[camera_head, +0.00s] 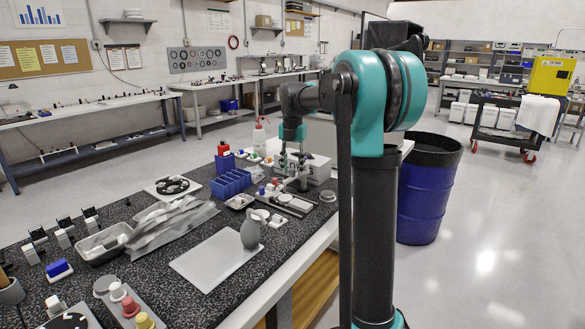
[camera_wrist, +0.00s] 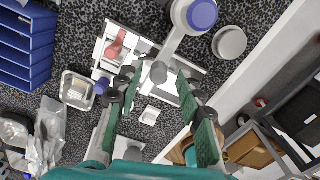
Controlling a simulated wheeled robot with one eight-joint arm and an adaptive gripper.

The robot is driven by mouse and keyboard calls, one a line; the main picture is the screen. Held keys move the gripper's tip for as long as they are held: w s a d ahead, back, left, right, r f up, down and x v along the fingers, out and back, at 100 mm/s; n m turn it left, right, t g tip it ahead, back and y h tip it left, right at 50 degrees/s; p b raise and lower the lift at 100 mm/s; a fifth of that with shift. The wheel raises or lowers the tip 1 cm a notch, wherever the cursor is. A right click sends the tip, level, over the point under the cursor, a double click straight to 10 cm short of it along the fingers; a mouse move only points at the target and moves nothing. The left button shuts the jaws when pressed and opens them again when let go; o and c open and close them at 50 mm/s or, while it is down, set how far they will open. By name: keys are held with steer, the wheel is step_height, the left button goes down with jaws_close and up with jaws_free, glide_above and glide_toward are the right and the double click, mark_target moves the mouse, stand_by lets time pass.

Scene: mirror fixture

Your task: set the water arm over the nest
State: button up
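A bench fixture (camera_head: 283,199) stands near the bench's right edge. In the wrist view its pale plate (camera_wrist: 187,66) carries a red part (camera_wrist: 116,43) and a purple knob (camera_wrist: 102,86). A pale arm (camera_wrist: 173,43) runs from a blue-capped post (camera_wrist: 201,14) to a grey rounded knob (camera_wrist: 158,72); it looks like the water arm. My gripper (camera_wrist: 158,82) is open, with a green-padded finger on each side of the grey knob; contact cannot be told. A small white square (camera_wrist: 150,115) lies below the knob; I cannot tell which part is the nest. In the head view my gripper (camera_head: 291,160) is above the fixture, partly hidden.
A blue slotted rack (camera_head: 231,184) and a small metal tray (camera_head: 240,201) stand left of the fixture. A round grey disc (camera_wrist: 229,42) lies beside the post. A blue drum (camera_head: 421,205) stands right of the bench.

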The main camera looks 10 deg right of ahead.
mark_target(293, 169)
step_height(293, 169, up, 12)
stand_by(0.7)
